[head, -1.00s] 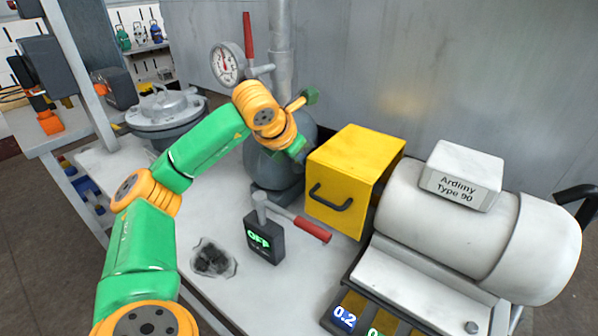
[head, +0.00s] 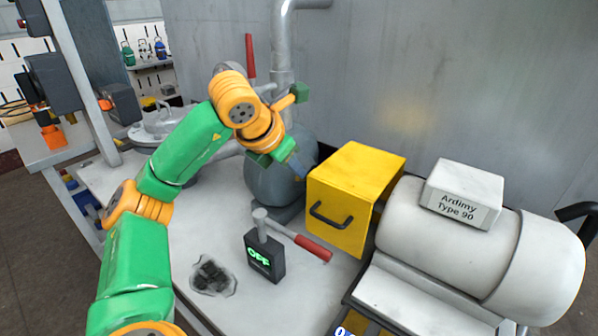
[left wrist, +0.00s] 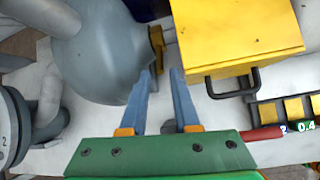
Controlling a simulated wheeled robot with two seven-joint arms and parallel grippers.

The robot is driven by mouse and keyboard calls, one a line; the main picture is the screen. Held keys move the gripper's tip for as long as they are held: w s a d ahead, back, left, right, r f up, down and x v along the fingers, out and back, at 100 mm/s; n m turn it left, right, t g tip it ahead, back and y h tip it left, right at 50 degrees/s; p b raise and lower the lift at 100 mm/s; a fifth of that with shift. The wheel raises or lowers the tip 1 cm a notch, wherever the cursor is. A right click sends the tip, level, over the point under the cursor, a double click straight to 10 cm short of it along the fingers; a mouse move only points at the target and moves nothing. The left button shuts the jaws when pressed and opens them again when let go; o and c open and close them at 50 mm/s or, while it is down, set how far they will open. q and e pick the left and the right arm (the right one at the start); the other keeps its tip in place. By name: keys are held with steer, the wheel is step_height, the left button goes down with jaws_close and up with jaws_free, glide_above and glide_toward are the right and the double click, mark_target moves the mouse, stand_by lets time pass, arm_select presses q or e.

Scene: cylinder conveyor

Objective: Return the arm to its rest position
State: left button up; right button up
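My left arm (head: 190,150) reaches in from the left over the white table (head: 200,235). Its gripper (head: 297,168) is in front of the grey round vessel (head: 275,185), left of the yellow box (head: 340,205). In the left wrist view the two blue-grey fingers (left wrist: 163,72) stand apart with nothing between them, so the gripper is open and empty. Below the fingertips' line of view lie the vessel (left wrist: 95,50) on the left and the yellow box (left wrist: 235,35) on the right. My right gripper is not in view.
The white "Ardimy Type 90" machine (head: 450,240) stands right. A grey lidded pot (head: 165,125) is behind my arm. A grey wall panel (head: 450,80) closes the back.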

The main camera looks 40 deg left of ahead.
arm_select(q)
steer(key=shift+s+r, duration=0.25)
steer(key=shift+r, duration=0.15)
